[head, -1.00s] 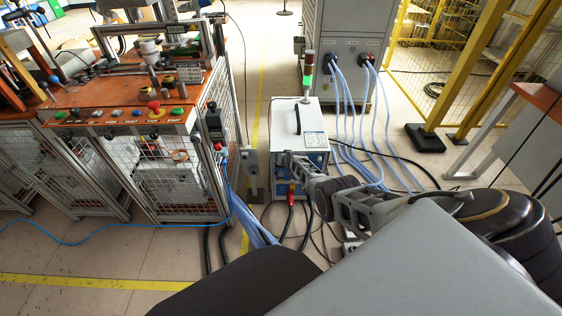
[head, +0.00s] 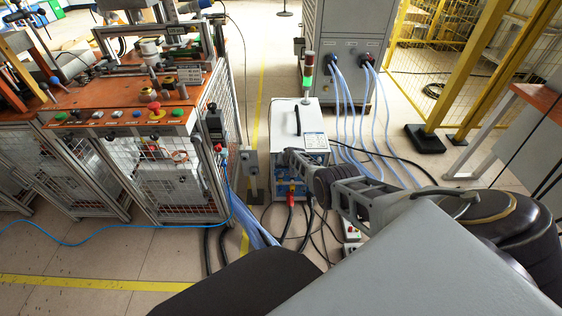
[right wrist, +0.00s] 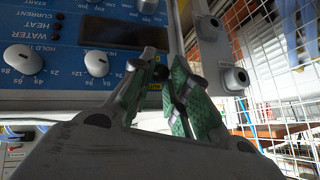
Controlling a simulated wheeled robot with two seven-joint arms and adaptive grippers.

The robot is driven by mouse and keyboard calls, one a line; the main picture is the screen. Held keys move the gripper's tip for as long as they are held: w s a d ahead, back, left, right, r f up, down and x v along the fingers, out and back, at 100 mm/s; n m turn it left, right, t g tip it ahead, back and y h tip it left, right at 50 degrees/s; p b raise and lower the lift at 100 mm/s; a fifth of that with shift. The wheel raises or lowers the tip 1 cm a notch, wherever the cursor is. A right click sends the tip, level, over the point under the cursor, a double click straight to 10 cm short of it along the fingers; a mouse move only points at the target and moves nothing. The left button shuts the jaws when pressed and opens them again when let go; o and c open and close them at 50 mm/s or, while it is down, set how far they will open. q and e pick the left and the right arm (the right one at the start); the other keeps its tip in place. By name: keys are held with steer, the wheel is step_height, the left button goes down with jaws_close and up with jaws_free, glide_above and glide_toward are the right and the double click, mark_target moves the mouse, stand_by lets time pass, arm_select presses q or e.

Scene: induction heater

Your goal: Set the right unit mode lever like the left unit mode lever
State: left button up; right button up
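The heater unit (head: 297,128) is a white box with a blue front panel, standing on the floor in the middle of the head view. My right gripper (head: 286,154) is at its front. In the right wrist view, the blue panel (right wrist: 60,72) carries white knobs, one of them (right wrist: 97,62) left of the fingers, and a dark display (right wrist: 110,33). My right gripper's green-padded fingers (right wrist: 160,80) converge near a small black part (right wrist: 160,72) by the panel's edge. I cannot tell whether they touch it or whether it is the mode lever. Neither mode lever's setting is readable. My left gripper is out of view.
A caged workstation (head: 165,170) with an orange top stands at left. A grey cabinet (head: 345,60) with blue hoses (head: 350,120) stands behind. Cables (head: 300,225) lie on the floor around the unit. A yellow post (head: 470,80) and fence are at right.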

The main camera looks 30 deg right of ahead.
steer(key=o, duration=0.5)
steer(key=shift+s+d+r, duration=0.2)
steer(key=shift+d, duration=0.1)
steer(key=shift+s+d+r, duration=0.1)
steer(key=shift+s+r, duration=0.05)
steer(key=shift+r, duration=0.05)
stand_by(0.3)
steer(key=shift+s+r, duration=0.25)
steer(key=a+v, duration=0.1)
steer(key=v, duration=0.9)
stand_by(1.4)
steer(key=shift+s, duration=0.1)
stand_by(0.5)
